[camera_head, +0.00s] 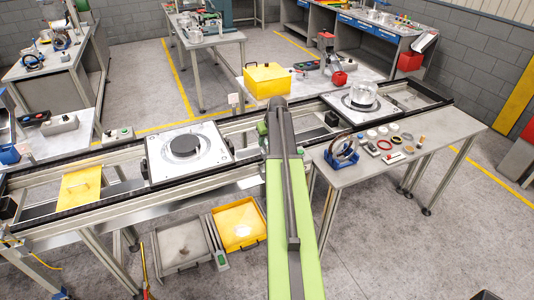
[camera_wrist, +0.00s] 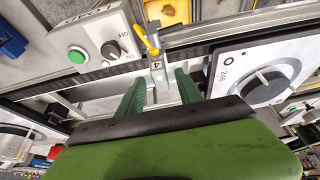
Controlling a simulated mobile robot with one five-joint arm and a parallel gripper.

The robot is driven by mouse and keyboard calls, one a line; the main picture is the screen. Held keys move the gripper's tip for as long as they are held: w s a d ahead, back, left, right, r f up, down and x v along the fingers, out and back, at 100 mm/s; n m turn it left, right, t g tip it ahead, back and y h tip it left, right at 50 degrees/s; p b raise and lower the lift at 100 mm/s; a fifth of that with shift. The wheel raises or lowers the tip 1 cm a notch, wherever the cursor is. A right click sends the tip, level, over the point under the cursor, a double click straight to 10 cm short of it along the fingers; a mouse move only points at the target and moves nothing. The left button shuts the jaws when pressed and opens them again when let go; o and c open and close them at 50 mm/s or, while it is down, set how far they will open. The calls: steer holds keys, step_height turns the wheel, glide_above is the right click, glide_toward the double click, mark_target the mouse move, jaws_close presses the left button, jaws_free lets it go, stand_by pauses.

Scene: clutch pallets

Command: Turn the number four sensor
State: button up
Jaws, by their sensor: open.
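The number four sensor shows in the wrist view as a small yellow piece (camera_wrist: 149,38) on the conveyor rail, with a white label marked 4 (camera_wrist: 157,66) just below it. My gripper (camera_wrist: 159,78) has two green fingers, apart and with nothing between them. The label appears between the fingertips in the picture, and the yellow piece lies just beyond them. I cannot tell whether the fingers touch the sensor. In the head view my own green arm covers this part of the rail, and I cannot make out the sensor there.
A grey control box (camera_wrist: 88,38) with a green button and black knob sits left of the sensor. A white pallet with a black disc (camera_wrist: 264,87) is at right. The head view shows a pallet (camera_head: 215,157) left of my arm, another (camera_head: 342,108) right, and a side table (camera_head: 440,130).

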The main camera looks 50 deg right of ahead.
steer(key=b+x, duration=0.1)
steer(key=x, duration=0.1)
steer(key=shift+w+f, duration=0.1)
steer(key=shift+f, duration=0.25)
steer(key=shift+r, duration=0.15)
